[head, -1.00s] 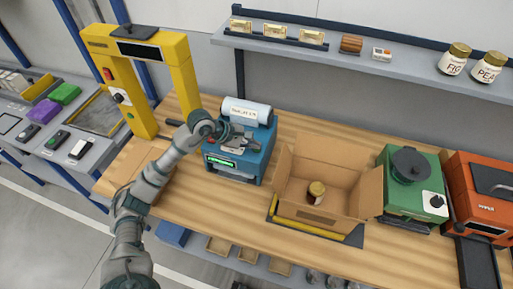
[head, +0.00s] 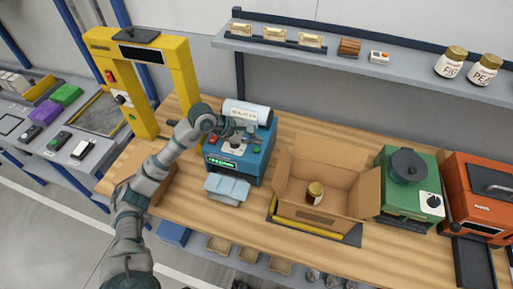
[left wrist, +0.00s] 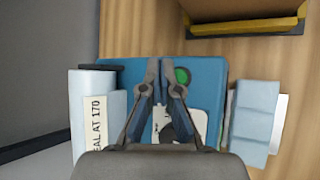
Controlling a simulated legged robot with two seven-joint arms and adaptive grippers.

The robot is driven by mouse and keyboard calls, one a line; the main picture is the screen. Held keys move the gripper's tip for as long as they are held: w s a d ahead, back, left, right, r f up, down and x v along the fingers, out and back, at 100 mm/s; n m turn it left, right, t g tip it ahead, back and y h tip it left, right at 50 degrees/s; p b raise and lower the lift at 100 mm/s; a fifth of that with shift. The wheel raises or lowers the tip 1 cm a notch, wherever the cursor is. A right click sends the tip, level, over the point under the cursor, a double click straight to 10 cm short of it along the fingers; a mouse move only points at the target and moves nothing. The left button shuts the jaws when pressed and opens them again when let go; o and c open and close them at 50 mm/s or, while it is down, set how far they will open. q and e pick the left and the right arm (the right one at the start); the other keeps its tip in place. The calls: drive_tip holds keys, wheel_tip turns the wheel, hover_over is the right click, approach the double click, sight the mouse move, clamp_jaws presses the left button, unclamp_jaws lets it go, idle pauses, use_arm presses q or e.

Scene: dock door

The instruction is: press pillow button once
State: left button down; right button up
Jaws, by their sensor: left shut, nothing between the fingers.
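The blue pillow machine (head: 252,170) stands on the bench with a pale film roll (head: 247,112) behind it, a lit green display (head: 221,162) and a round green button (head: 257,150) on top. Pale blue pillows (head: 228,188) lie in front of the machine and also show in the left wrist view (left wrist: 254,118). My left gripper (head: 240,133) is shut and empty over the machine top. In the left wrist view its fingertips (left wrist: 160,64) appear just beside the green button (left wrist: 182,76); contact cannot be told. My right gripper is out of view.
An open cardboard box (head: 324,183) with a jar (head: 315,193) inside stands right of the machine. A yellow frame (head: 187,80) stands to the left. Green (head: 421,205) and orange (head: 490,190) machines stand further right. A shelf (head: 350,62) runs above the bench.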

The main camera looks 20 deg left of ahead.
sight(255, 150)
use_arm(q)
wheel_tip(255, 150, up, 3)
drive_tip(key=shift+r+p, duration=0.2)
drive_tip(key=shift+p, duration=0.5)
